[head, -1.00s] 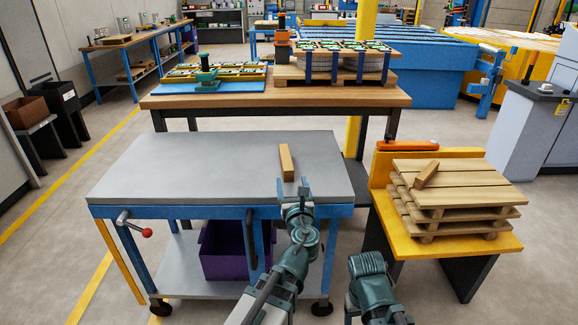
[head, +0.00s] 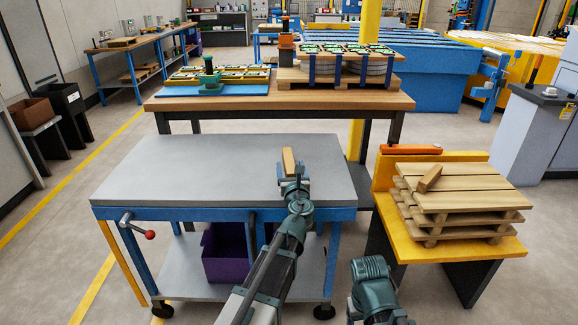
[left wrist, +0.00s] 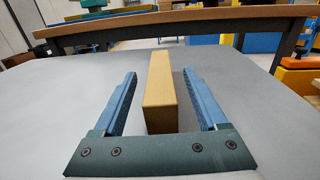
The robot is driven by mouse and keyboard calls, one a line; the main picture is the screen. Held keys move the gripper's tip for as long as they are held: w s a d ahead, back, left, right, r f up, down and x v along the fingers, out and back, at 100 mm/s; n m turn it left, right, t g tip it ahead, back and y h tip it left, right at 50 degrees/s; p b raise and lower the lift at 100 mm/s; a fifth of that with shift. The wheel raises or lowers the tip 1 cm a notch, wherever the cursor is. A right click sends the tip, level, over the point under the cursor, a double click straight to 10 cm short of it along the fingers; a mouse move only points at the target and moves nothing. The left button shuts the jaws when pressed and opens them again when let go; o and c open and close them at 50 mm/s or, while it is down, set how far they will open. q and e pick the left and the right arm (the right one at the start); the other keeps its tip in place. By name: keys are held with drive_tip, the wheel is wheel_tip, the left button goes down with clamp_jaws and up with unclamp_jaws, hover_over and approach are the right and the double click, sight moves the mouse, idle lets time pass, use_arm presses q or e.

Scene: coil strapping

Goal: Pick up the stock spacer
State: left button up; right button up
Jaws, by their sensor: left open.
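The stock spacer is a plain wooden block (head: 288,160) lying on the grey top of the blue-framed cart (head: 190,170), near its right side. In the left wrist view the block (left wrist: 161,95) lies lengthwise between the two blue fingers of my left gripper (left wrist: 160,98). The fingers are open, with a visible gap on each side of the block. In the head view my left gripper (head: 292,178) is at the near end of the block and hides part of it. My right arm shows at the lower right, but its fingers are not visible.
A similar wooden block (head: 429,178) lies on stacked pallets (head: 470,190) on a yellow stand (head: 420,232) to the right. A wooden workbench (head: 230,103) stands behind the cart. The left part of the cart top is clear.

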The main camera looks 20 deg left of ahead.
sight(290, 162)
use_arm(q)
drive_tip(key=x, duration=0.3)
drive_tip(key=shift+w, duration=0.1)
clamp_jaws()
